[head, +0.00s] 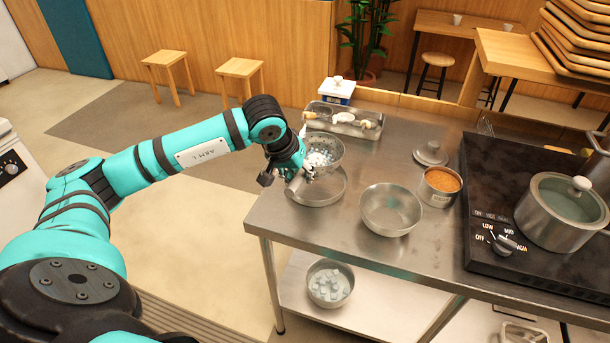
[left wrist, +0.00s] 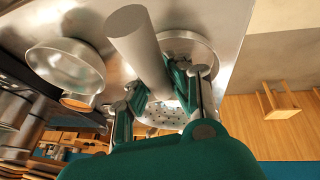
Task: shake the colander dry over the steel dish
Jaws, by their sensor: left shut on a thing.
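My left gripper (head: 300,172) is shut on the handle (head: 293,184) of the colander (head: 330,147), a perforated metal bowl with white pieces inside. The colander is held above the shallow steel dish (head: 325,197) at the table's left side; its far rim shows beyond the dish. In the left wrist view, the thick grey handle (left wrist: 138,42) passes between the fingers, the colander's perforated side (left wrist: 155,117) shows behind them, and part of the dish (left wrist: 205,48) lies beyond. The gripper hides part of the colander. My right gripper is not in view.
An empty steel bowl (head: 391,211) stands right of the dish, with a pot of orange food (head: 440,184) and a lid (head: 431,153) beyond it. A tray (head: 346,123) of utensils sits behind. A black stove (head: 500,180) with a lidded pot (head: 560,220) is at right.

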